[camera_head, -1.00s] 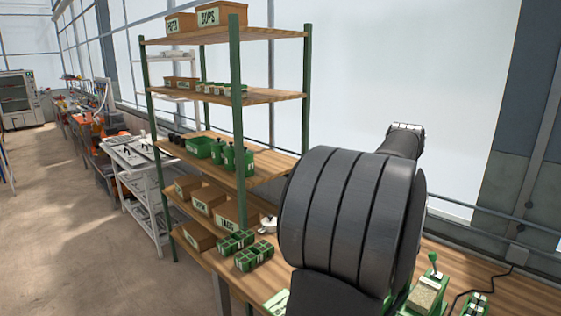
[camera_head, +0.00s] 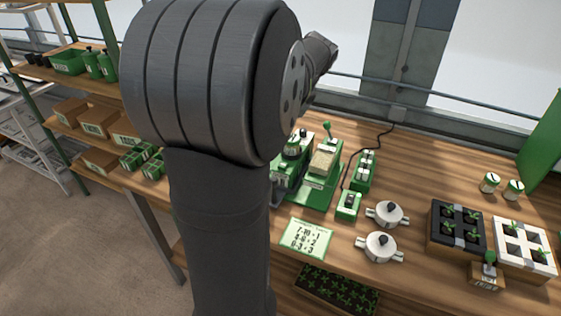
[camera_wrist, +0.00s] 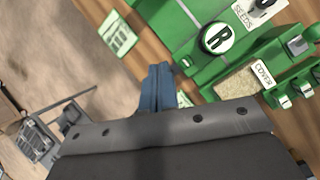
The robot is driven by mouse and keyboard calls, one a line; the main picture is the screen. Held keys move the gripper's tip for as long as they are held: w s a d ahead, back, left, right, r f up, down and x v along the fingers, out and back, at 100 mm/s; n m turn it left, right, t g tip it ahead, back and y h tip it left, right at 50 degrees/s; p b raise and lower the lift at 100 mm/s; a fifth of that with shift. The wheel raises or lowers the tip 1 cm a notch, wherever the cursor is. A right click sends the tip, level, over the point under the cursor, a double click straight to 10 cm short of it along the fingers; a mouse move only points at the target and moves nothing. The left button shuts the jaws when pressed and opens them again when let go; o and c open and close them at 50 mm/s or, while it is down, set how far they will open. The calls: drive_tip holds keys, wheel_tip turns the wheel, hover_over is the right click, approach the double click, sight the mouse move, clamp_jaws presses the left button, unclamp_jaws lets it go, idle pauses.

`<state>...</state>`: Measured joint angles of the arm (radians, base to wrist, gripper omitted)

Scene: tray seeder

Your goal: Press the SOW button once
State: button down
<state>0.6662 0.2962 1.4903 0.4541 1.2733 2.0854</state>
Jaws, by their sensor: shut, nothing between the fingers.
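The green seeder machine (camera_head: 318,180) stands on the wooden bench, partly behind my arm in the head view. Its green body also fills the upper right of the wrist view (camera_wrist: 185,42), with a round dial marked R (camera_wrist: 217,38) and labels reading SEEDS (camera_wrist: 243,14) and COVER (camera_wrist: 263,75). A small green box (camera_head: 347,208) and a longer green control box (camera_head: 364,172) sit right of it. No SOW lettering is readable, so I cannot tell which control is the SOW button. My gripper (camera_wrist: 160,70) is shut and empty, pointing beside the machine's edge; my arm hides it in the head view.
Two white lidded pots (camera_head: 381,246), a black seedling tray (camera_head: 441,247) and a white one (camera_head: 508,262) stand to the right. A number card (camera_head: 305,239) lies near the front edge. A black cable (camera_head: 352,160) runs behind. Shelves (camera_head: 45,62) stand left.

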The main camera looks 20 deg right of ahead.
drive_tip(key=m+t, duration=0.1)
drive_tip(key=m, duration=0.1)
drive_tip(key=d+f+m+t, duration=0.1)
drive_tip(key=m+t, duration=0.1)
drive_tip(key=m, duration=0.1)
drive_tip(key=s+f+m+t, duration=0.1)
drive_tip(key=m, duration=0.2)
drive_tip(key=shift+d+f+t, duration=0.1)
drive_tip(key=shift+d+t, duration=0.2)
drive_tip(key=shift+d, duration=0.05)
drive_tip(key=shift+f, duration=0.1)
drive_tip(key=shift+f, duration=4.35)
drive_tip(key=shift+f, duration=0.4)
drive_tip(key=shift+f, duration=0.5)
drive_tip(key=shift+r, duration=0.95)
